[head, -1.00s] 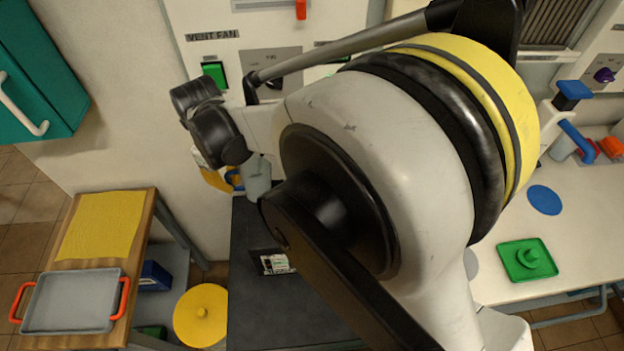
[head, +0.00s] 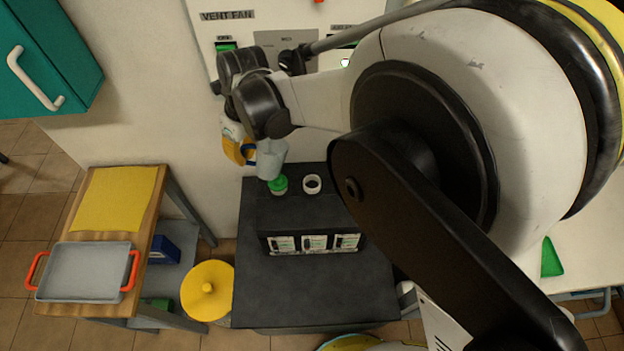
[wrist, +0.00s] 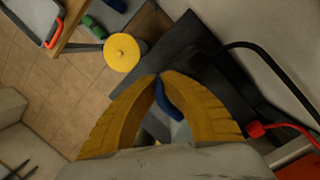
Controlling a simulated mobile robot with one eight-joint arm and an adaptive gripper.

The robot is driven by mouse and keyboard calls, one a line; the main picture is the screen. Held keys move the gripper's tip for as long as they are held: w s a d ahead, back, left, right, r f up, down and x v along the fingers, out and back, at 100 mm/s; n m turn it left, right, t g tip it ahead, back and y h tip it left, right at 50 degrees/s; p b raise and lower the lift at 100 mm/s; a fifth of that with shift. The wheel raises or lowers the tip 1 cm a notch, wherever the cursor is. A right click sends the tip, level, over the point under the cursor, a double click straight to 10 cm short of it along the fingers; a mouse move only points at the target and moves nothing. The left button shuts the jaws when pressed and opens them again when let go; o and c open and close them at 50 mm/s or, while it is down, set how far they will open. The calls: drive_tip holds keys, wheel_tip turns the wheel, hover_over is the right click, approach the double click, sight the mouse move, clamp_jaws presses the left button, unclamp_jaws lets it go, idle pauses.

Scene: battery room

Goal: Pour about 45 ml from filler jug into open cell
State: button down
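My gripper (wrist: 160,82) has yellow fingers closed around the blue handle (wrist: 168,101) of the filler jug. In the head view the grey, cloudy jug (head: 270,160) hangs from my gripper (head: 240,150), slightly tilted, just behind and left of a green cap (head: 278,184). I cannot see the liquid level. The dark battery (head: 300,212) stands on a dark bench, with several white labels on its front. The open cell (head: 312,184) shows as a white ring right of the green cap. My arm hides the area right of the battery.
A wooden-topped cart (head: 155,210) at left holds a grey tray (head: 88,270) with red handles and a yellow cloth (head: 115,198). A yellow round lid (head: 207,287) stands beside it. The dark bench (head: 310,300) is clear in front of the battery. A panel stands behind.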

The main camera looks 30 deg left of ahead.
sight(251, 145)
drive_tip(key=shift+w+d+r+g+y, duration=0.25)
drive_tip(key=shift+d+y, duration=0.1)
drive_tip(key=shift+y, duration=0.1)
drive_tip(key=shift+w+d+r+g+y, duration=0.15)
drive_tip(key=shift+d+r+y, duration=0.1)
drive_tip(key=shift+d+y, duration=0.15)
drive_tip(key=shift+w+d+f+g+y+b, duration=0.1)
drive_tip(key=shift+w+d+g+y+b, duration=0.25)
drive_tip(key=shift+y, duration=0.2)
drive_tip(key=shift+g+y, duration=0.35)
drive_tip(key=shift+y, duration=0.55)
drive_tip(key=r+p, duration=0.1)
drive_tip(key=d+r+p, duration=0.1)
drive_tip(key=r, duration=0.3)
drive_tip(key=shift+w+d+r+p, duration=0.15)
drive_tip(key=shift+w+d+p, duration=0.15)
drive_tip(key=shift+d+p, duration=0.1)
drive_tip(key=f+y+b, duration=0.1)
drive_tip(key=b, duration=0.1)
drive_tip(key=d+f+g+y+b, duration=0.1)
drive_tip(key=f+g+y+b, duration=0.1)
drive_tip(key=b, duration=0.1)
drive_tip(key=shift+w+d+f+b, duration=0.1)
drive_tip(key=shift+w+d+b, duration=0.05)
drive_tip(key=shift+w+b, duration=0.2)
drive_tip(key=shift+w, duration=0.15)
drive_tip(key=shift+w+d+g+y+b, duration=0.25)
drive_tip(key=shift+d+g+y+b, duration=0.3)
drive_tip(key=shift+y+b, duration=0.55)
